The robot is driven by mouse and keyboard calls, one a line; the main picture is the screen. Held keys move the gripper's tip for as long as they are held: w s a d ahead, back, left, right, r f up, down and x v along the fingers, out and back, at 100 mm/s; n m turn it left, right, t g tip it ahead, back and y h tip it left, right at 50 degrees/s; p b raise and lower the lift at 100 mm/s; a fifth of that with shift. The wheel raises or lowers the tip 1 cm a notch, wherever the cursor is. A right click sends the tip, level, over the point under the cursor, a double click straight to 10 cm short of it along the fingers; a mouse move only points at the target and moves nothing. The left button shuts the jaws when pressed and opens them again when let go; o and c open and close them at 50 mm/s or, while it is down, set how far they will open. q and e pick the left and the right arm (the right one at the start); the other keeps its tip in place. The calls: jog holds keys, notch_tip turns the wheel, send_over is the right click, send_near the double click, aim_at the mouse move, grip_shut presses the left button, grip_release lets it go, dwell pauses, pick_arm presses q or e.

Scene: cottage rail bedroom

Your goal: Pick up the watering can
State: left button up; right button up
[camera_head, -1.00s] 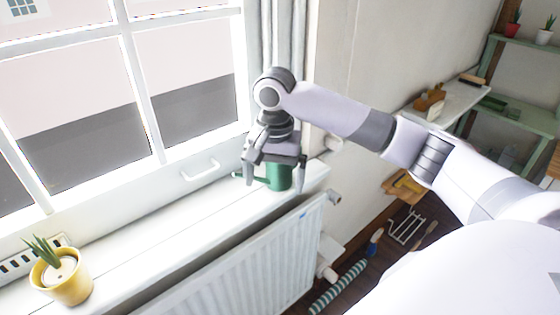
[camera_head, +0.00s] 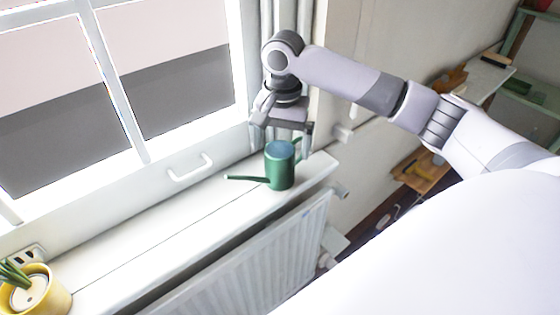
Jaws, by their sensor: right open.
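The green watering can (camera_head: 281,169) stands upright on the white windowsill near its right end. Its thin spout points left, and part of its handle shows at the upper right. My right gripper (camera_head: 281,138) is open and empty, just above and behind the can in the picture. Its fingers point down, one on each side of the can's top edge. I cannot tell whether a finger touches the can. My left gripper is not in view.
The window with its white handle (camera_head: 190,169) is behind the sill. A yellow plant pot (camera_head: 42,297) stands at the sill's left end. A white radiator (camera_head: 250,262) is below the sill. The sill (camera_head: 150,252) between pot and can is clear.

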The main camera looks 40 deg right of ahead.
aim_at(280, 164)
notch_tip(280, 164, down, 6)
jog(key=shift+a+p, duration=0.1)
jog(key=shift+p, duration=0.2)
jog(key=shift+w+r, duration=0.1)
jog(key=c, duration=1.4)
